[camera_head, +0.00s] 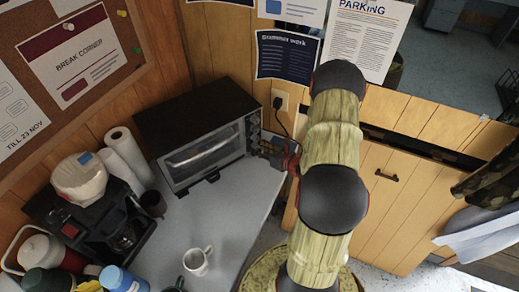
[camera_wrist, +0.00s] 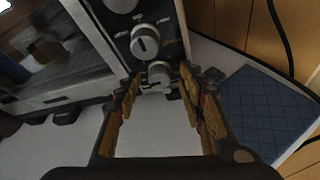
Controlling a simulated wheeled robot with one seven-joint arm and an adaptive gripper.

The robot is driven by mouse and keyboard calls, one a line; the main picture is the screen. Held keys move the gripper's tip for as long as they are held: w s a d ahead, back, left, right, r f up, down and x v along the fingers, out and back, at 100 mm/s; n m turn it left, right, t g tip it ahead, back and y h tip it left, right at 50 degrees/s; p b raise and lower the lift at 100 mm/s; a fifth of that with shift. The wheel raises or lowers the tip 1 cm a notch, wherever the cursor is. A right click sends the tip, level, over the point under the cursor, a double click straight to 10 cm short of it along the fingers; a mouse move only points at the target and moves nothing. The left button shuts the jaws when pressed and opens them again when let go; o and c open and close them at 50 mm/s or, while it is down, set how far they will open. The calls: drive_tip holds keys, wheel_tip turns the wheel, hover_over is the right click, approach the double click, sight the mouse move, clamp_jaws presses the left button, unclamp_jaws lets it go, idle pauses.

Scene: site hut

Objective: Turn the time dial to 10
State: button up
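A dark toaster oven (camera_head: 200,115) with a silver-framed glass door stands on the grey counter, its control panel on the right edge. In the wrist view the panel (camera_wrist: 150,20) carries three round knobs in a column: a top knob (camera_wrist: 122,4) cut by the frame edge, a middle knob (camera_wrist: 145,41) and a bottom knob (camera_wrist: 158,72). The labels are too small to read, so I cannot tell which is the time dial. My gripper (camera_wrist: 160,84) is open, its fingertips on either side of the bottom knob; contact is unclear. In the head view my gripper (camera_head: 283,153) is beside the panel.
A dark blue quilted pad (camera_wrist: 262,108) lies right of the gripper. A black cord (camera_head: 280,118) hangs from a wall socket. A white mug (camera_head: 197,261), coffee maker (camera_head: 95,215) and paper rolls (camera_head: 125,155) stand on the counter (camera_head: 228,215), which has free room before the oven.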

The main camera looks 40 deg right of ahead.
drive_tip(key=shift+c, duration=1.2)
drive_tip(key=c, duration=0.7)
clamp_jaws()
drive_tip(key=m+y+p, duration=0.1)
drive_tip(key=m+p, duration=0.1)
drive_tip(key=shift+d+m+t+y+p, duration=0.15)
drive_tip(key=shift+m+t+y+p, duration=0.15)
drive_tip(key=shift+m+y+p, duration=0.1)
drive_tip(key=m, duration=0.1)
drive_tip(key=m+y+p, duration=0.1)
drive_tip(key=m+t, duration=0.1)
drive_tip(key=shift+d+f+y+p, duration=0.1)
drive_tip(key=shift+f+y+p, duration=0.2)
drive_tip(key=shift+y, duration=0.1)
drive_tip(key=m, duration=0.2)
drive_tip(key=m+t+y, duration=0.1)
drive_tip(key=m, duration=0.1)
drive_tip(key=shift+f+t, duration=0.1)
drive_tip(key=shift+t, duration=0.2)
drive_tip(key=shift+f+m+t, duration=0.15)
drive_tip(key=shift+m+t, duration=0.65)
drive_tip(key=shift+m, duration=1.3)
